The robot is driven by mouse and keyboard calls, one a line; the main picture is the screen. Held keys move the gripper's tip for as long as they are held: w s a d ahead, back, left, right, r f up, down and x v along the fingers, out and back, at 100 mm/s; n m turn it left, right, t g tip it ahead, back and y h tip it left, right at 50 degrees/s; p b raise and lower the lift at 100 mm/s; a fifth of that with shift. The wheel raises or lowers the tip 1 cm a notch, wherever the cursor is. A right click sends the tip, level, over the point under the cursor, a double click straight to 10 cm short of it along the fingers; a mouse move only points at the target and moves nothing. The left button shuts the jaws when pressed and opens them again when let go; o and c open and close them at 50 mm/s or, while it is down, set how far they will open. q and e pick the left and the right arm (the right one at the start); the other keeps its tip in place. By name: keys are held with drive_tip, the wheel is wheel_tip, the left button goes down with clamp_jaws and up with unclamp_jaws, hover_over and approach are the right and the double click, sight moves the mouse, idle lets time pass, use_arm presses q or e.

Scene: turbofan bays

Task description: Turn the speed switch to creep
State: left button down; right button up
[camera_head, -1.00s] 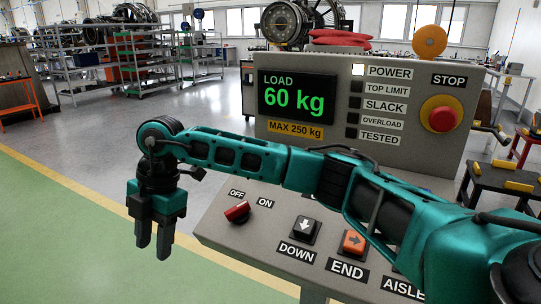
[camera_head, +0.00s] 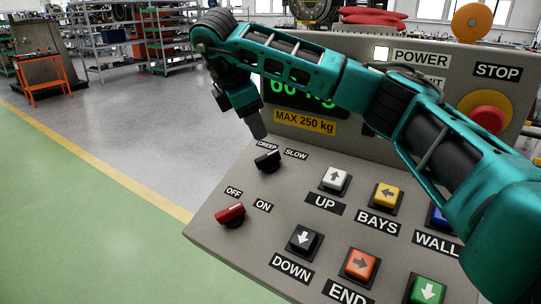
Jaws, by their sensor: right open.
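The speed switch (camera_head: 267,161) is a black rotary knob at the upper left of the sloping control panel. It has a CREEP label (camera_head: 267,145) at its upper left and a SLOW label (camera_head: 296,154) to its right. The knob looks turned toward the SLOW side, but its small size makes this hard to tell. My right gripper (camera_head: 257,132) points down just above and behind the knob, its fingertips close to the CREEP label. It is open with nothing between its fingers; one finger mostly hides the other. Whether it touches the knob cannot be told. My left gripper is not in view.
A red OFF/ON switch (camera_head: 231,214) sits just below the speed switch. Push buttons, including white UP (camera_head: 335,179), yellow BAYS (camera_head: 386,195) and orange END (camera_head: 360,265), lie to the right. The upright display panel (camera_head: 340,142) stands behind. Open floor is at left.

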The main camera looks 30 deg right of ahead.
sight(268, 155)
drive_tip(key=b+x, duration=0.2)
drive_tip(key=x, duration=0.5)
drive_tip(key=shift+a+f, duration=0.1)
drive_tip(key=shift+f, duration=0.1)
drive_tip(key=x, duration=0.3)
drive_tip(key=shift+w, duration=0.1)
drive_tip(key=shift+w+d+f, duration=0.1)
drive_tip(key=shift+d+f, duration=0.35)
drive_tip(key=shift+f, duration=0.15)
drive_tip(key=shift+c, duration=0.4)
clamp_jaws()
